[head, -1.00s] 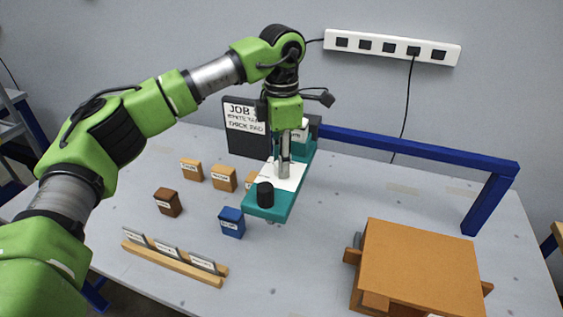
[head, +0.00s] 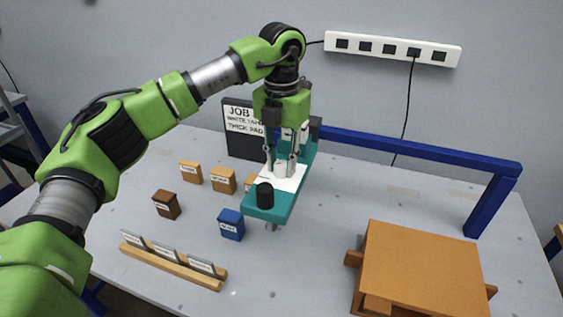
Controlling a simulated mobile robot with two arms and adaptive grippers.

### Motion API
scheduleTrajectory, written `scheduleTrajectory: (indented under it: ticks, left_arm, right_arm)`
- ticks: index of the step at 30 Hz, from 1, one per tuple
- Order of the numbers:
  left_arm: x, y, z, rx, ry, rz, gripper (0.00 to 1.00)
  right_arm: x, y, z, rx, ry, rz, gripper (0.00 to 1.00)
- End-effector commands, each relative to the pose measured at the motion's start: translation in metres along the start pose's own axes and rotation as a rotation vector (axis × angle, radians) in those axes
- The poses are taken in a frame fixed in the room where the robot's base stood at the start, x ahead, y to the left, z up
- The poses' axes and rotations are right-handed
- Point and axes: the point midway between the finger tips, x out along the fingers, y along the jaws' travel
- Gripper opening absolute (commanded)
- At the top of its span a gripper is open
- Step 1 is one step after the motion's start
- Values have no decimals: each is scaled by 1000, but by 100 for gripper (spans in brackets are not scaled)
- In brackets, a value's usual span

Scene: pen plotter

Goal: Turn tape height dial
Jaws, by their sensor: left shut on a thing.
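The teal machine (head: 270,214) stands near the middle of the table, with a white plate (head: 292,184) on its top and a black knob (head: 265,195) at its near end. My left gripper (head: 282,166) points straight down over the white plate, behind the black knob. Its two fingers are shut on a small pale dial (head: 281,170) that stands on the plate. The fingers hide part of the dial, and any marks on it are too small to read. My right gripper is out of view.
A job sign (head: 243,143) stands behind the machine. A blue block (head: 231,224), a brown block (head: 167,205) and orange blocks (head: 222,181) lie left, beyond a wooden card rack (head: 172,268). An orange box (head: 420,262) and blue frame (head: 420,148) are right.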

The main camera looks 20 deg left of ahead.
Motion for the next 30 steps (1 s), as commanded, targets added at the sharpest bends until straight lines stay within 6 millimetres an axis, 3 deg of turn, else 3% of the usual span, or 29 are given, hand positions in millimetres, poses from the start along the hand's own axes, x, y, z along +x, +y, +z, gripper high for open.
scheduleTrajectory:
  ticks: [22,23,24,25,30]
  left_arm:
    - [-1,0,0,-94,-2,0,3]
    - [-1,0,0,-94,-2,-1,27]
    - [-1,0,0,-94,-3,0,37]
    - [-1,0,0,-94,-2,0,41]
    - [-1,0,0,-93,-1,-1,41]
  right_arm:
    - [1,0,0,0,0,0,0]
    - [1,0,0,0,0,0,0]
    - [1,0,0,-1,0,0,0]
    - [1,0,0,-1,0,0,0]
    - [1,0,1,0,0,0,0]
